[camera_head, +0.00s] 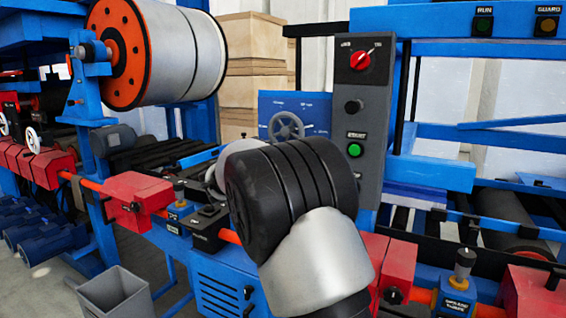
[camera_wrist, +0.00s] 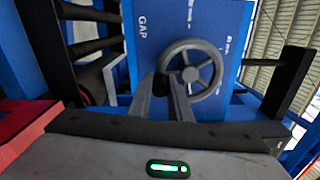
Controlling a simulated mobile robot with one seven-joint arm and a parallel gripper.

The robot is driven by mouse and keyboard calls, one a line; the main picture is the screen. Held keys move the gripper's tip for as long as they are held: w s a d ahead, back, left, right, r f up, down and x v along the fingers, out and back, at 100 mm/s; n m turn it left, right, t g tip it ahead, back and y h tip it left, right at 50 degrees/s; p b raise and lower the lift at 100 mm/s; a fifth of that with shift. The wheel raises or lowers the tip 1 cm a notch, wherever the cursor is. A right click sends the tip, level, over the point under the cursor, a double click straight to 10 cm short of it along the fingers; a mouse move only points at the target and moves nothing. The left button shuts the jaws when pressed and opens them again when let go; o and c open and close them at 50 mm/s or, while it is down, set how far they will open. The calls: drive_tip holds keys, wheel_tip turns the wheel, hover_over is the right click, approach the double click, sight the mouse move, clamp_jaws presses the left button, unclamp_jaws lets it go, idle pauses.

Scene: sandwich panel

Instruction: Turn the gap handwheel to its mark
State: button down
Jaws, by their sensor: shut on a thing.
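The gap handwheel (camera_wrist: 190,74) is a grey spoked wheel on a blue panel (camera_wrist: 150,50) lettered GAP in the wrist view. It also shows in the head view (camera_head: 286,127), behind my arm. My gripper (camera_wrist: 165,76) is at the wheel's left side in the wrist view, its two grey fingers close together and shut on the rim. The exact contact is small and partly hidden by the fingers. White marks and lettering lie on the panel around the wheel, too small to read. In the head view my arm hides the gripper.
A grey control box (camera_head: 359,120) with a red selector knob (camera_head: 360,61) and green button (camera_head: 354,150) stands right of the panel. A large roll (camera_head: 155,50) hangs at upper left. Red blocks and a grey bin (camera_head: 115,293) are lower left. Dark rollers (camera_wrist: 90,40) flank the panel.

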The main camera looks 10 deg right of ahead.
drive_tip(key=shift+w+a+m+b, duration=0.35)
drive_tip(key=shift+a+m, duration=0.2)
drive_tip(key=shift+m, duration=0.45)
drive_tip(key=shift+a, duration=0.1)
drive_tip(key=c, duration=1.6)
unclamp_jaws()
drive_tip(key=shift+c, duration=0.2)
drive_tip(key=shift+s, duration=0.1)
drive_tip(key=p+v, duration=0.2)
drive_tip(key=v, duration=1.5)
drive_tip(key=shift+r, duration=0.1)
